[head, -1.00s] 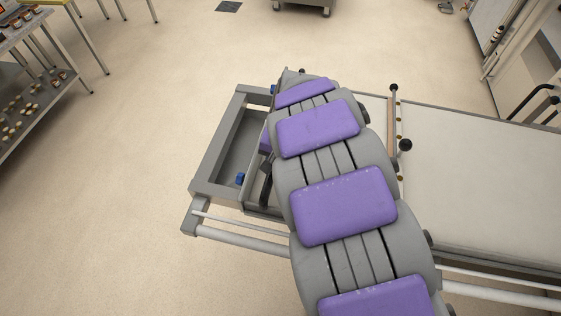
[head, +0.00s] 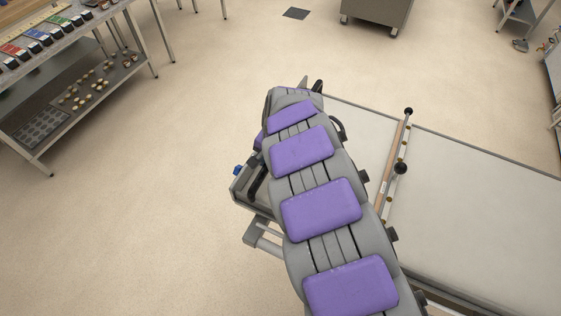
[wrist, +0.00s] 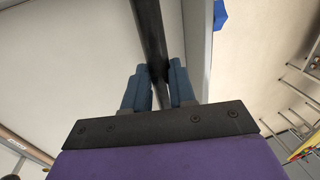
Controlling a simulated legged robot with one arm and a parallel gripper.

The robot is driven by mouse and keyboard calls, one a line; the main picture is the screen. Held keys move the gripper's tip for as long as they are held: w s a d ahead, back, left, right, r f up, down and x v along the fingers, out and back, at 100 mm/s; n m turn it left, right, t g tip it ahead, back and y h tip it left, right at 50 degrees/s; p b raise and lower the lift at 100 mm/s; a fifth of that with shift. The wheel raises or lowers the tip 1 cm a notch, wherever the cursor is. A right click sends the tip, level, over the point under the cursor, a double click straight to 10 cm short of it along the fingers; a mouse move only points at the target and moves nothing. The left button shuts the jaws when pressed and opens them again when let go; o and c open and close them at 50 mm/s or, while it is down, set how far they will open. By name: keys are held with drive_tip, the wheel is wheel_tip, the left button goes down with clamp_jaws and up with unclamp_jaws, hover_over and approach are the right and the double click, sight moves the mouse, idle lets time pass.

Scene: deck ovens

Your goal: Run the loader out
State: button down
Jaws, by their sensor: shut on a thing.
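The loader (head: 480,190) is a wide pale flat bed with a grey edge, running from mid-view to the right in the head view. A slim bar with black ball knobs (head: 400,168) lies across it. My gripper (wrist: 158,77) shows in the wrist view, its blue fingers either side of a dark round handle bar (wrist: 149,30) and shut on it. The handle also shows at the loader's left end in the head view (head: 257,180). My purple-padded arm hides the gripper and part of the loader's end there.
A grey support frame (head: 262,238) lies below the loader's left end. A metal table (head: 140,40) with coloured items and a lower shelf of small pieces stands at upper left. A grey cabinet (head: 377,12) is at the back. The floor to the left is open.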

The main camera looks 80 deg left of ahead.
drive_tip(key=shift+s+a+r, duration=0.15)
drive_tip(key=shift+s+a, duration=0.15)
drive_tip(key=c, duration=1.3)
unclamp_jaws()
drive_tip(key=shift+s+a, duration=0.1)
drive_tip(key=o, duration=0.4)
drive_tip(key=shift+a, duration=0.15)
drive_tip(key=shift+c, duration=0.2)
wheel_tip(320, 180, up, 17)
drive_tip(key=w+d, duration=0.2)
drive_tip(key=shift+w+f+p, duration=0.2)
drive_tip(key=shift+w+p, duration=0.15)
drive_tip(key=shift+p, duration=0.05)
drive_tip(key=shift+w, duration=0.1)
